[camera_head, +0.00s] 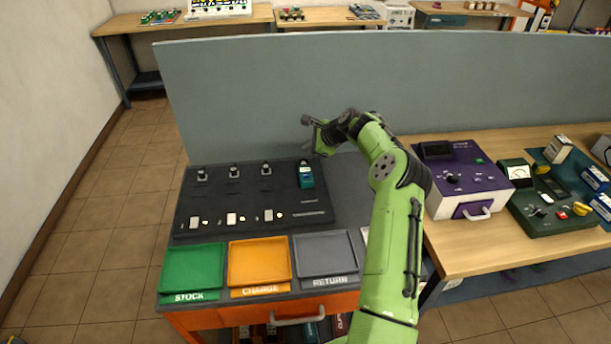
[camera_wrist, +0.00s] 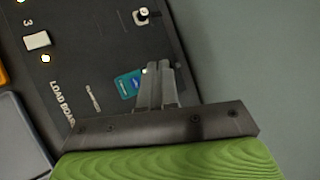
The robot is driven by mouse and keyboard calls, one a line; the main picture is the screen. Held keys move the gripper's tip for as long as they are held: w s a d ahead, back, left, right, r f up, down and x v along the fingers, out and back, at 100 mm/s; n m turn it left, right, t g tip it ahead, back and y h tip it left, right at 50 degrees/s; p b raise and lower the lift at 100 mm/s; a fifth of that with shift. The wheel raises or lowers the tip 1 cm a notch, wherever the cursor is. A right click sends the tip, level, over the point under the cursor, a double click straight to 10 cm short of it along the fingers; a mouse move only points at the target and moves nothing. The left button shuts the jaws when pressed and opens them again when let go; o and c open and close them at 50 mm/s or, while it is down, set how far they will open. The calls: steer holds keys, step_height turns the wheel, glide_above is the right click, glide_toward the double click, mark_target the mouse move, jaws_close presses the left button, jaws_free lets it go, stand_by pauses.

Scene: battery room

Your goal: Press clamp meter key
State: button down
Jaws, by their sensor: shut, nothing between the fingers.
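The clamp meter (camera_head: 306,176) is a small teal device with a dark upper end, lying at the right end of the black load board in the head view. In the wrist view only part of its teal body (camera_wrist: 129,84) shows; my fingers cover the rest. My gripper (camera_head: 306,120) is raised behind and above the board's right end, near the grey partition. In the wrist view its two grey fingertips (camera_wrist: 158,70) are together and empty, overlapping the meter's edge in the picture. I cannot tell any contact there. The meter's keys are too small to make out.
The load board (camera_head: 325,205) carries several knobs and white switches. Green (camera_head: 192,270), orange (camera_head: 259,262) and grey (camera_head: 325,254) trays stand in front. The grey partition (camera_head: 240,100) rises behind. A purple instrument (camera_head: 465,170) stands on the wooden bench to the right.

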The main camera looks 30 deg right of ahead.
steer(key=b, duration=0.5)
glide_above(308, 176)
step_height(308, 176, down, 8)
steer(key=shift+s+r, duration=0.1)
steer(key=shift+r, duration=0.1)
steer(key=shift+f+b, duration=0.3)
steer(key=shift+f, duration=0.1)
stand_by(1.1)
steer(key=shift+f, duration=0.4)
steer(key=shift+f+b, duration=0.3)
steer(key=shift+f, duration=0.05)
stand_by(0.4)
steer(key=shift+r, duration=0.1)
steer(key=shift+r+p, duration=0.65)
steer(key=shift+r, duration=0.05)
